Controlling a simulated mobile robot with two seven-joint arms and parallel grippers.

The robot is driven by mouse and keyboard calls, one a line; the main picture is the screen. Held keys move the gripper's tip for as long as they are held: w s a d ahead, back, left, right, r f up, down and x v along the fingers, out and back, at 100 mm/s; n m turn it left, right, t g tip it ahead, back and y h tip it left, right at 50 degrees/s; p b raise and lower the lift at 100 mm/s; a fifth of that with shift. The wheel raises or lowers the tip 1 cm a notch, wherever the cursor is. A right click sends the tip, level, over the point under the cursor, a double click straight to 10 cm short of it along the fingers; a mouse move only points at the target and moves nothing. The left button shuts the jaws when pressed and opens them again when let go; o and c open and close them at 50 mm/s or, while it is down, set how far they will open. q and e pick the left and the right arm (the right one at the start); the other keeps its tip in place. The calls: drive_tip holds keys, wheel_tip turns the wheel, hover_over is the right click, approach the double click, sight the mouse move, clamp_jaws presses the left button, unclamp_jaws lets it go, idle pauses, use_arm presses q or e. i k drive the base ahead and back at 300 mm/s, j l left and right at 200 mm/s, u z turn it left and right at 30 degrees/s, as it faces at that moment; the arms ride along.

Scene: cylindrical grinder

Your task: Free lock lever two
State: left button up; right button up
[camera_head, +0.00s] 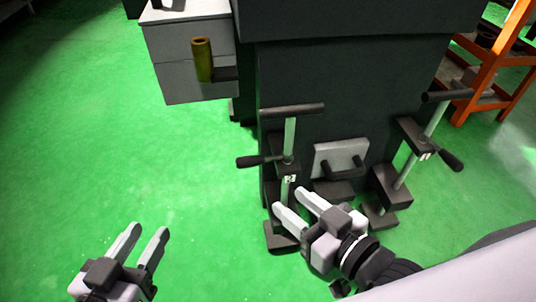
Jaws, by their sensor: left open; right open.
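Two lock levers with dark handles sit on upright metal posts at the front of the dark grinder base (350,75). The left lever (258,160) points left from its post, beside a small white label too small to read surely. The right lever (450,158) slants down to the right, also beside a small label. I cannot tell for sure which is lever two. My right gripper (289,200) is open and empty, its fingertips in front of or near the lower left post. My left gripper (148,232) is open and empty over the green floor, well left of the machine.
A light plate with a dark handle (341,158) is between the posts. Dark T-bars (292,110) top the posts. A grey box with a brass cylinder (202,60) juts out at upper left. An orange rack (490,70) stands at upper right. The left floor is clear.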

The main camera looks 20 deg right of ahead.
sight(246, 162)
drive_tip(key=i+j+z, duration=0.1)
drive_tip(key=j+z, duration=0.3)
drive_tip(key=i+j+z, duration=0.1)
drive_tip(key=z, duration=0.25)
drive_tip(key=i+j+z, duration=0.15)
drive_tip(key=j+z, duration=0.2)
drive_tip(key=z, duration=0.15)
drive_tip(key=i+l, duration=0.15)
